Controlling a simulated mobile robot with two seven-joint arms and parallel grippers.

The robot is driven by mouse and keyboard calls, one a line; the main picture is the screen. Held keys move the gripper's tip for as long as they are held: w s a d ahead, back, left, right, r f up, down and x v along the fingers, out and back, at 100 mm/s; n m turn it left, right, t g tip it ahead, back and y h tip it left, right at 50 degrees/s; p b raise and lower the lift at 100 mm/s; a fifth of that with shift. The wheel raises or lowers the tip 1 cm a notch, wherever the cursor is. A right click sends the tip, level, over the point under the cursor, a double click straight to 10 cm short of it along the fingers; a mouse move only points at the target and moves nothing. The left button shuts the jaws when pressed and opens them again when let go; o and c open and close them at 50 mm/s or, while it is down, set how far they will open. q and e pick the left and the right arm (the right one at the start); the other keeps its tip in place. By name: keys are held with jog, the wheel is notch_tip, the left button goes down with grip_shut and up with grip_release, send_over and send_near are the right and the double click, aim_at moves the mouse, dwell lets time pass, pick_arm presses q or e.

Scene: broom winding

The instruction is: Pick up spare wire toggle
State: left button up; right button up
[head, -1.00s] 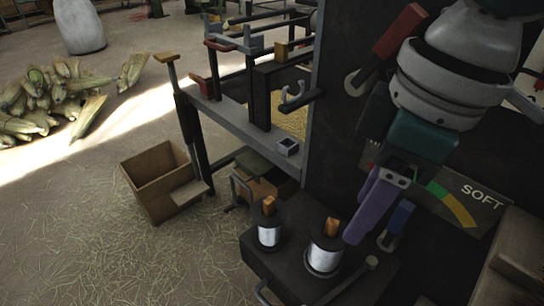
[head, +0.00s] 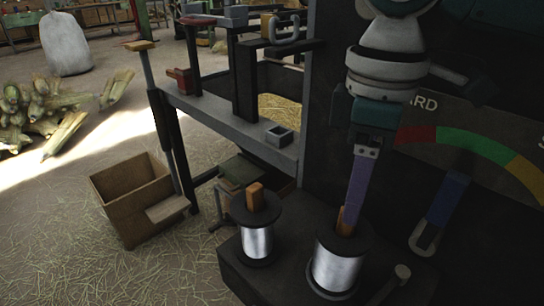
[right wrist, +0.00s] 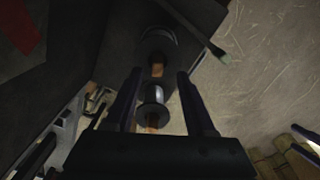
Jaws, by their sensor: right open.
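Two wire spools with black flanges stand on a dark bench block. The left spool (head: 257,241) has an orange-brown wooden toggle (head: 255,196) upright on top. The right spool (head: 336,271) has a similar toggle (head: 343,221), partly covered by my right gripper's purple finger. I cannot tell which toggle is the spare. My right gripper (head: 354,215) points down over the right spool. In the right wrist view my gripper (right wrist: 160,73) is open, with the right spool's toggle (right wrist: 157,71) showing between its fingertips. The left spool (right wrist: 154,95) shows nearer the palm.
A crank-like rod (head: 401,271) stands beside the right spool. A dark panel with a coloured dial (head: 475,142) rises behind, with a blue-handled hook (head: 447,200) in front.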

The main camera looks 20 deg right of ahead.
aim_at(346, 227)
notch_tip(346, 227, down, 5)
jog(key=shift+w+d+r+b, duration=0.1)
jog(key=shift+r+b, duration=0.05)
jog(key=shift+b, duration=0.85)
jog(key=shift+c, duration=0.5)
grip_shut()
